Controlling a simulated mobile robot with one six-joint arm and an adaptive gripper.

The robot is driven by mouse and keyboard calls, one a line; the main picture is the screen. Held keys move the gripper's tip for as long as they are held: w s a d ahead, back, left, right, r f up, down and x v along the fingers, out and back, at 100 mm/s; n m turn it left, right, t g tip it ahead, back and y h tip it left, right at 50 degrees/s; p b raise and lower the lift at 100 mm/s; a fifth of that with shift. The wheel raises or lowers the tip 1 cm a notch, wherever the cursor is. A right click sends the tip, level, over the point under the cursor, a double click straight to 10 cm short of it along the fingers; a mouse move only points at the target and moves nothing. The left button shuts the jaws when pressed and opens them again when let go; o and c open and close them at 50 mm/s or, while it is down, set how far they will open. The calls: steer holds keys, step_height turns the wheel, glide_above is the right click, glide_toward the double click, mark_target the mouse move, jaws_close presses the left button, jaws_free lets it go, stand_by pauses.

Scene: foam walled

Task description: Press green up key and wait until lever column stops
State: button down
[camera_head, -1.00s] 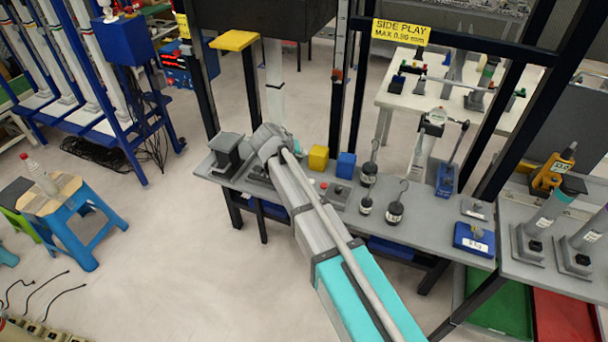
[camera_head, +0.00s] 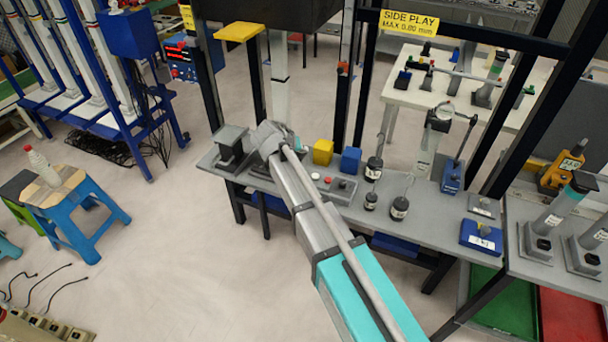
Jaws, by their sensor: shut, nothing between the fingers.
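The grey control plate (camera_head: 343,191) lies on the grey bench, with a red button (camera_head: 327,180) and a pale button beside it. No green key shows; my arm covers the plate's left part. A white column (camera_head: 280,90) with a dark ring stands behind my wrist, under a black block (camera_head: 275,10). My arm reaches from the lower right to the bench, its grey wrist over the plate's left end. My gripper is hidden behind the wrist and forearm, so its fingers and any contact with a key cannot be seen.
A grey clamp block (camera_head: 231,145) stands left of my wrist. Dark frame posts rise around the bench. A blue stool (camera_head: 75,205) stands on open floor at left.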

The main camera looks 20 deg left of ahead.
steer(key=shift+f+b, duration=3.1)
steer(key=shift+f, duration=0.3)
steer(key=shift+f+b, duration=0.85)
steer(key=shift+r, duration=0.15)
steer(key=shift+r+p, duration=0.75)
steer(key=shift+p, duration=0.1)
steer(key=shift+r+p, duration=2.5)
steer(key=shift+p, duration=0.05)
